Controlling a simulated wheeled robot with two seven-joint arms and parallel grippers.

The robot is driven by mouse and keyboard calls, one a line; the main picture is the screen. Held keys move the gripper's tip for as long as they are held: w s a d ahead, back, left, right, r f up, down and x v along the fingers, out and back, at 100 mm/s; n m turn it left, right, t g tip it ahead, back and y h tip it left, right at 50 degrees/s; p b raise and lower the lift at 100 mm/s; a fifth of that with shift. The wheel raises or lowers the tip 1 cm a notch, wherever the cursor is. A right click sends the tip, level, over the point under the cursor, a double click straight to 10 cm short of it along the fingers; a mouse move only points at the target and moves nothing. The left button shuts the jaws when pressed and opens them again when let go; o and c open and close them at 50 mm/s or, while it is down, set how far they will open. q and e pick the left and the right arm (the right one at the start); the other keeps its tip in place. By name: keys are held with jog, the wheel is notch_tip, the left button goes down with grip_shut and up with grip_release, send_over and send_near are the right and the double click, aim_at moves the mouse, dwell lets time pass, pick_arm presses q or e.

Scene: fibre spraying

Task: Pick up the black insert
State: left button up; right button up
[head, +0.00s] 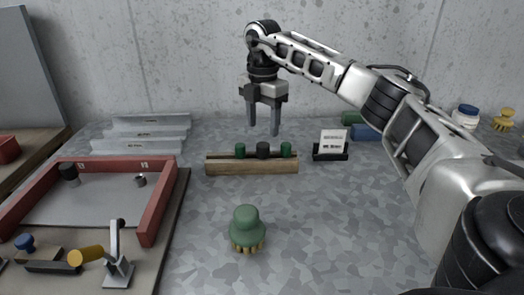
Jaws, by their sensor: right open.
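The black insert (263,149) stands in the middle of a wooden rack (252,167), between two green inserts (240,150). Another black cylindrical piece (69,173) sits at the left corner of the red frame. My right gripper (263,129) is open and empty, pointing down above the rack, with its fingers just above the black insert in the picture. A gap shows between the fingertips and the insert. My left gripper is not in view.
A red-walled frame (155,205) with a lever clamp (118,262) stands at the left. A green knobbed brush (247,228) stands in front of the rack. A small card holder (331,146) is right of the rack. Grey angled plates (140,135) lie behind. The table's centre right is clear.

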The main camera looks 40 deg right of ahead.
aim_at(263, 144)
jog(key=shift+s+f+p, duration=0.1)
jog(key=shift+f+p, duration=0.25)
jog(key=shift+f, duration=3.25)
jog(key=c, duration=1.1)
